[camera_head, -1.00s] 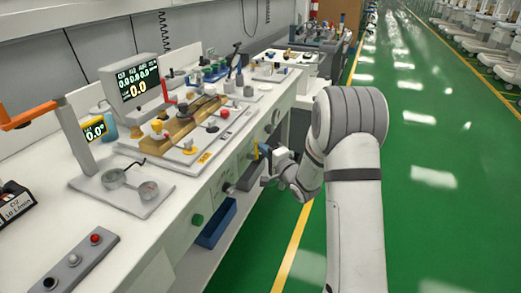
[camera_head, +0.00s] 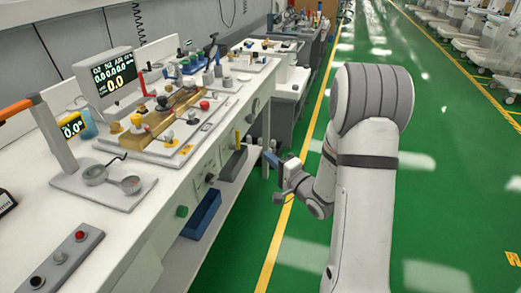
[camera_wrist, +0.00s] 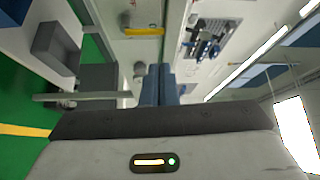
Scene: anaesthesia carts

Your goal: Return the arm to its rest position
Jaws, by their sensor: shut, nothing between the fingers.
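My white arm with grey joints reaches forward on the right side of the head view. Its end, my gripper (camera_head: 267,160), hangs over the green floor just right of the bench's front edge, apart from the bench. In the wrist view the blue fingers of my gripper (camera_wrist: 160,72) are together with nothing between them. The wrist picture looks sideways or upside down, with part of the bench front beyond the fingers.
The long white bench (camera_head: 150,215) on the left bears a monitor (camera_head: 107,80), a brass block (camera_head: 175,112) and a button box (camera_head: 62,260). A blue bin (camera_head: 201,214) sits below. Green floor lies open on the right, with white carts at the far right.

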